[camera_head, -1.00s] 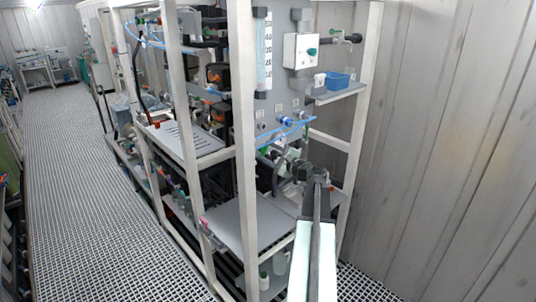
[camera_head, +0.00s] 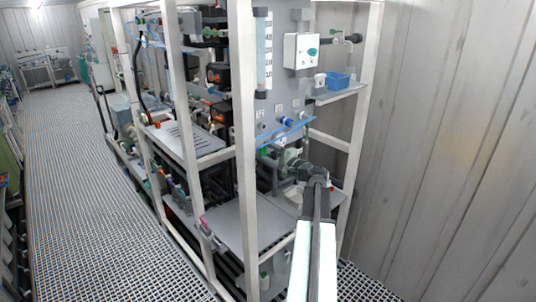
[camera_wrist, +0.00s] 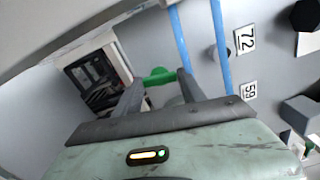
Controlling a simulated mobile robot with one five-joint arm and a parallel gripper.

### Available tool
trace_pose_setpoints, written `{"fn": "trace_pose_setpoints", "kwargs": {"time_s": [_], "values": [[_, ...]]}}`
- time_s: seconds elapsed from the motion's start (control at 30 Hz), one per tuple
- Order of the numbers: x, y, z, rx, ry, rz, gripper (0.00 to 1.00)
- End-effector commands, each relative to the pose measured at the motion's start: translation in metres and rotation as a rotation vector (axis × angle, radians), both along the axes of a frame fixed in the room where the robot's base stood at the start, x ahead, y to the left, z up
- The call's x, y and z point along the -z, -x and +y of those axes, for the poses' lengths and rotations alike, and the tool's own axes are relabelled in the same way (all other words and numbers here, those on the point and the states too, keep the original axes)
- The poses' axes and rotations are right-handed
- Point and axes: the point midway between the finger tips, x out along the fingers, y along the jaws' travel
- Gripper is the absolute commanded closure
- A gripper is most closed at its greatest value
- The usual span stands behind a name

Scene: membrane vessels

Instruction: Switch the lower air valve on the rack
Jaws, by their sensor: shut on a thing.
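The green valve handle (camera_wrist: 158,77) shows in the wrist view in front of the grey rack panel, between my fingertips. My gripper (camera_wrist: 160,84) is shut on it, one dark finger on each side. The valve body behind the handle is mostly hidden. In the head view my gripper (camera_head: 273,154) reaches in at the lower part of the rack panel (camera_head: 285,88), below the blue tubes. There the handle is too small and too covered to make out clearly.
Two blue tubes (camera_wrist: 221,48) run close beside the handle, by the number labels 72 (camera_wrist: 245,39) and 59 (camera_wrist: 248,90). A white rack post (camera_head: 244,150) stands left of my arm. A shelf with a blue box (camera_head: 338,80) is above right.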

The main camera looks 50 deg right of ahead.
Motion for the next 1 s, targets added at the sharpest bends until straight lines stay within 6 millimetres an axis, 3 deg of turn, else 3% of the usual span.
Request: {"fn": "trace_pose_setpoints", "kwargs": {"time_s": [0.27,0.3,0.37,0.4,0.73,1.0], "values": [[-0.002,-0.001,0.000,0.001,-0.001,-0.005,0.93],[-0.002,-0.001,0.000,0.001,-0.001,-0.005,0.50],[-0.002,-0.001,-0.001,0.001,-0.001,-0.004,0.33],[-0.002,-0.001,0.000,0.001,-0.001,-0.004,0.31],[-0.001,0.005,0.000,0.002,0.000,-0.002,0.31],[-0.001,0.056,0.005,0.003,0.000,-0.001,0.31]]}}
